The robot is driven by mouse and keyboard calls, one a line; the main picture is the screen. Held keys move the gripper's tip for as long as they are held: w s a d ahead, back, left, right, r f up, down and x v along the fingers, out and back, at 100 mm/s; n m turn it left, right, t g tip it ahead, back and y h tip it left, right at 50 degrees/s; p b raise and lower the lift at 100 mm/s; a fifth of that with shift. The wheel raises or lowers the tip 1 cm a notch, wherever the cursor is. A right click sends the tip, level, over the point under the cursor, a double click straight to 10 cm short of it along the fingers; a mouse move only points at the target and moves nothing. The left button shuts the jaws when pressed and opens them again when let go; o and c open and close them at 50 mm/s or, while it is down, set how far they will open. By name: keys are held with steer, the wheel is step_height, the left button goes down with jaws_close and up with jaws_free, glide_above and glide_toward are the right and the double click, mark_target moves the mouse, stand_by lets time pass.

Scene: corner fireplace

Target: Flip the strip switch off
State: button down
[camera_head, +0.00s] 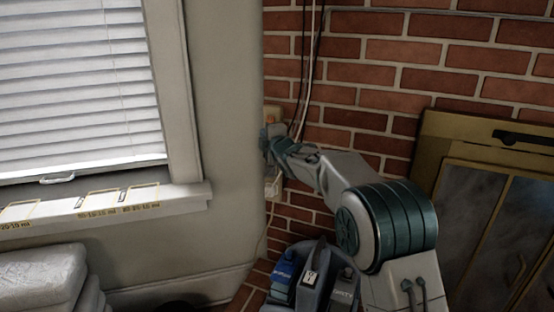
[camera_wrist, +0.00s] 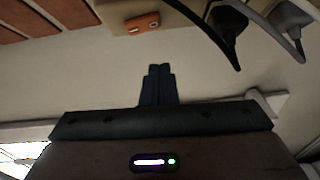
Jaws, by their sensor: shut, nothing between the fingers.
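The power strip is a beige bar mounted upright in the corner by the brick wall. Its top end (camera_head: 273,109) shows above my gripper in the head view, and it crosses the top of the wrist view (camera_wrist: 118,20). Its orange rocker switch (camera_wrist: 143,23) is clear in the wrist view and small in the head view (camera_head: 269,119). My gripper (camera_wrist: 159,68) is shut and empty. Its fingertips appear just below the switch in the wrist view, with a visible gap; contact is not seen. In the head view my gripper (camera_head: 267,143) covers the strip's middle.
Black and white plugs (camera_wrist: 230,20) with cords sit in the strip beside the switch. Cables (camera_head: 308,75) run up the brick wall. A window sill (camera_head: 110,210) is left, a fireplace (camera_head: 480,200) right, and a caddy (camera_head: 312,275) with boxes below my arm.

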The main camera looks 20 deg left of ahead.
steer(key=v, duration=0.9)
steer(key=shift+d+f, duration=0.3)
steer(key=shift+f, duration=0.15)
steer(key=shift+s, duration=0.1)
steer(key=s+d+r+m+g+h+p, duration=0.1)
steer(key=s+d+r+m+h+p, duration=0.25)
steer(key=d, duration=0.45)
steer(key=s+d+r+m+g+h+p, duration=0.1)
steer(key=s+d+r+m+h+p, duration=0.3)
steer(key=d, duration=0.5)
steer(key=s+d+r+m+h+p, duration=0.2)
steer(key=d+m+p, duration=0.4)
steer(key=d, duration=0.2)
steer(key=s+d+r+m+g+h+p, duration=0.1)
steer(key=s+d+m+g+p, duration=0.3)
steer(key=s, duration=0.9)
steer(key=s+d+r+m+g+h+p, duration=0.1)
steer(key=s+d+m+g+p, duration=0.3)
steer(key=s, duration=1)
steer(key=d+m+p, duration=0.3)
steer(key=d+m, duration=0.1)
steer(key=d, duration=0.1)
steer(key=shift+p, duration=0.35)
